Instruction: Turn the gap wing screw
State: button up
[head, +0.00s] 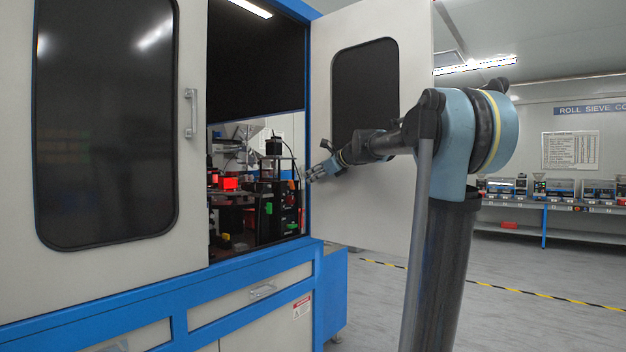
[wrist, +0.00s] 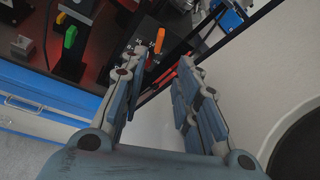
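My gripper (head: 318,172) is at the cabinet's open doorway, beside the open door. In the wrist view my gripper (wrist: 163,58) is open, with its two fingers apart and nothing between them. An orange wing-shaped piece (wrist: 158,40) stands just beyond the fingertips, nearer the left one. A green wing-shaped piece (wrist: 70,37) and a small orange piece (wrist: 60,18) are farther left on the machine. I cannot tell for certain which of these is the gap wing screw. No contact with any of them shows.
The blue and white cabinet (head: 265,290) holds the dark machine (head: 275,205) with red-lit parts. The open door (head: 375,215) stands on the right of the opening, close to my arm. A dark frame edge crosses near the fingertips in the wrist view. The floor (head: 540,285) at right is clear.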

aim_at(293, 183)
jog(key=r+v, duration=0.1)
jog(key=v, duration=0.4)
jog(key=x, duration=1.7)
jog(key=shift+a+f, duration=0.15)
jog(key=shift+a, duration=0.15)
jog(key=shift+c, duration=0.3)
grip_shut()
